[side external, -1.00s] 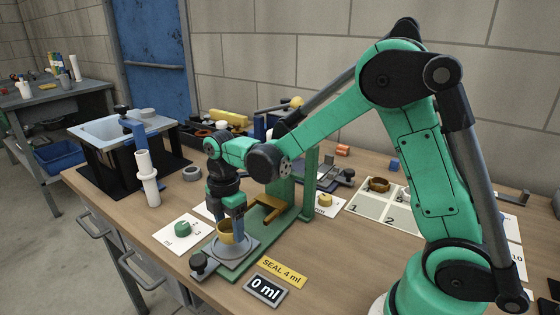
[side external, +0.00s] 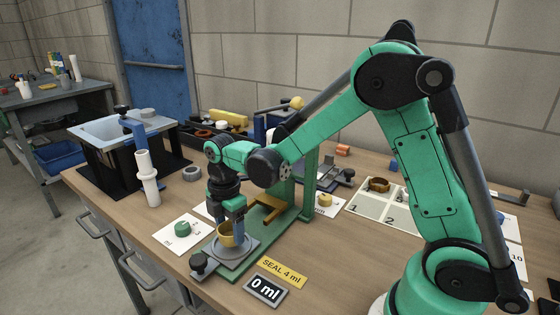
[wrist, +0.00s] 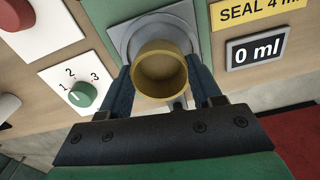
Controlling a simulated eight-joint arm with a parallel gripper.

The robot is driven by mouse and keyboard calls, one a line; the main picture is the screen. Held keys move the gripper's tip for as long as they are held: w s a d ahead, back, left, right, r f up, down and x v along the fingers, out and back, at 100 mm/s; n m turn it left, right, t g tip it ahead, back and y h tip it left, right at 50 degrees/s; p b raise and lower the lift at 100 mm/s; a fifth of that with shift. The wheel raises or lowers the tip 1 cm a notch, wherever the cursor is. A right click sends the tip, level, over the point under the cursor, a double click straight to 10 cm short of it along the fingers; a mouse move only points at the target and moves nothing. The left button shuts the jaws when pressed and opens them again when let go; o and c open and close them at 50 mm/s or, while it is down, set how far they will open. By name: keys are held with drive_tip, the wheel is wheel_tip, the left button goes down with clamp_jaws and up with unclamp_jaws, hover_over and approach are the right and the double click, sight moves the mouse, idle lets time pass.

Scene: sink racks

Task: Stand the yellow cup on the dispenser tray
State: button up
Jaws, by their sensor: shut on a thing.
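The yellow cup (side external: 227,238) is upright between the fingers of my gripper (side external: 231,222), which is shut on it. The cup is over the round grey dispenser tray (side external: 236,257) at the front of the green dispenser base. In the wrist view the cup (wrist: 159,70) shows its open top, and it looks empty. The dispenser tray (wrist: 122,32) shows behind it there. I cannot tell whether the cup's bottom touches the tray.
A green dial (side external: 183,229) on a white card is left of the tray. A black knob (side external: 199,261) is at the base's front corner. A display (side external: 265,289) reads 0 ml, beside a yellow "SEAL 4 ml" label (side external: 283,272).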

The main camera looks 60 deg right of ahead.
drive_tip(key=shift+f, duration=0.7)
idle(0.5)
drive_tip(key=o, duration=1.3)
drive_tip(key=shift+r, duration=2.85)
